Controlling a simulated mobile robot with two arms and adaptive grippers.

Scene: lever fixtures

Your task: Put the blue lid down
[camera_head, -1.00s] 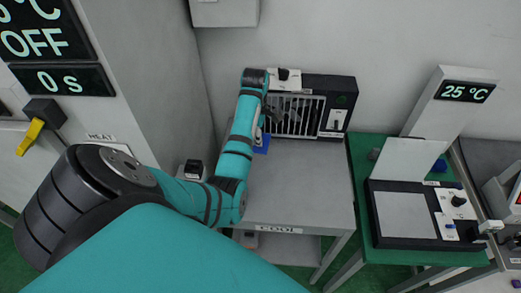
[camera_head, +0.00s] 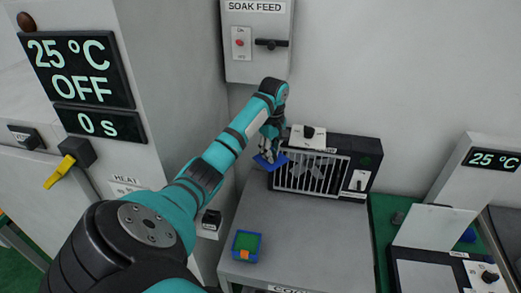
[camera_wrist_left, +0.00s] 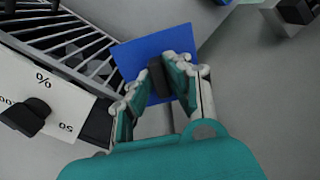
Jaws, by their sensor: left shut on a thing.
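The blue lid (camera_head: 276,165) is a flat square plate with a black knob. My left gripper (camera_head: 267,154) is shut on that knob and holds the lid in front of the left part of a fan's grille. In the left wrist view the lid (camera_wrist_left: 145,50) shows behind the two fingertips (camera_wrist_left: 160,75), with the knob between them. A blue open box (camera_head: 236,253) with green and orange inside stands on the grey table, nearer to me than the lid. The lid looks raised above the table. My right gripper is not in view.
The grey table (camera_head: 310,235) is mostly clear around the box. The fan unit (camera_head: 360,155) stands at its back edge. A heater cabinet (camera_head: 135,100) is on the left and a soak feed box (camera_head: 257,40) on the wall. A device with a 25 °C display (camera_head: 490,158) is at right.

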